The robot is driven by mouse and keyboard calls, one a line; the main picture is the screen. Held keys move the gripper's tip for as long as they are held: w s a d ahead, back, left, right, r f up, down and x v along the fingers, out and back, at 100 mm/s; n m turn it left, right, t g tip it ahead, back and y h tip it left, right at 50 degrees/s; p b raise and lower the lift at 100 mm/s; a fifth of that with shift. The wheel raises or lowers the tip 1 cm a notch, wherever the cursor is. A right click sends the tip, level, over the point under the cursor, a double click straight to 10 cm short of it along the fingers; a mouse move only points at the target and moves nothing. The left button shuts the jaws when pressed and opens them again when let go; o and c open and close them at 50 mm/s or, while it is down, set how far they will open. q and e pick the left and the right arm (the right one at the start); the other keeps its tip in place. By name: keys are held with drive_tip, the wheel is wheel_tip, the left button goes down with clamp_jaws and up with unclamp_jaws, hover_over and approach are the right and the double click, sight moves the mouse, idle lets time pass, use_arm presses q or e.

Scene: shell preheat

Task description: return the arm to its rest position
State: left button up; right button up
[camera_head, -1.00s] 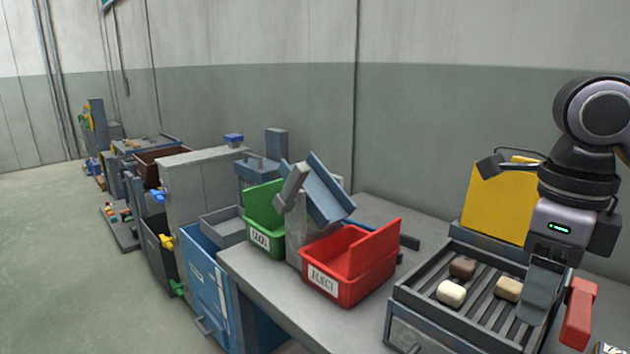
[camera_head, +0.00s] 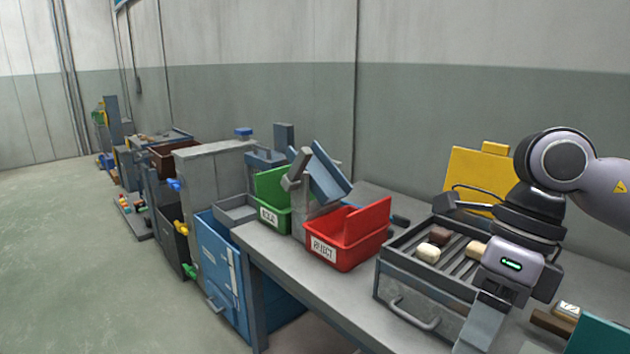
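My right arm comes in from the right in the head view. Its gripper (camera_head: 478,328) points down in front of the right part of the slatted heater tray (camera_head: 405,262) and covers that corner. Its fingers show as one grey plate from this angle, so whether they are open or shut is unclear. No held thing shows. My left gripper is not in view.
A red REJECT bin (camera_head: 345,252) and a green bin (camera_head: 272,215) stand left of the tray, with a tilted blue chute (camera_head: 330,172) behind. A yellow panel (camera_head: 470,178) rises behind the tray. A teal object (camera_head: 598,338) is at lower right. Floor at left is clear.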

drive_tip(key=s+a+r+m+g+y+p, duration=0.1)
drive_tip(key=a+m+y, duration=0.2)
drive_tip(key=a+y, duration=0.55)
drive_tip(key=s+a+r+m+g+y+p, duration=0.1)
drive_tip(key=a+r+m+g+y, duration=0.15)
drive_tip(key=a+y, duration=0.65)
drive_tip(key=w+d+f+m+t+h, duration=0.1)
drive_tip(key=w+d+f+m+t, duration=0.2)
drive_tip(key=m+t, duration=0.7)
drive_tip(key=w+d+f+m+t+h, duration=0.15)
drive_tip(key=w+f+m+t, duration=0.25)
drive_tip(key=m+t, duration=0.55)
drive_tip(key=d+f+m+t+h+p, duration=0.1)
drive_tip(key=d+f+m+t+h, duration=0.3)
drive_tip(key=f+m+h, duration=0.6)
drive_tip(key=s+d+f+m+g+h, duration=0.3)
drive_tip(key=s+f, duration=0.3)
drive_tip(key=f, duration=0.4)
drive_tip(key=s+d+f+m+g+h+p, duration=0.1)
drive_tip(key=s+d+f+m+g+h, duration=0.2)
drive_tip(key=f, duration=0.7)
drive_tip(key=s+d+m+g, duration=0.1)
drive_tip(key=s+d+m, duration=0.1)
drive_tip(key=s+d, duration=0.1)
drive_tip(key=shift+s+d+f+g, duration=0.2)
drive_tip(key=shift+s+f+g, duration=0.2)
drive_tip(key=shift+s, duration=0.1)
drive_tip(key=c, duration=0.4)
drive_tip(key=shift+d+h, duration=0.1)
drive_tip(key=shift+h, duration=0.2)
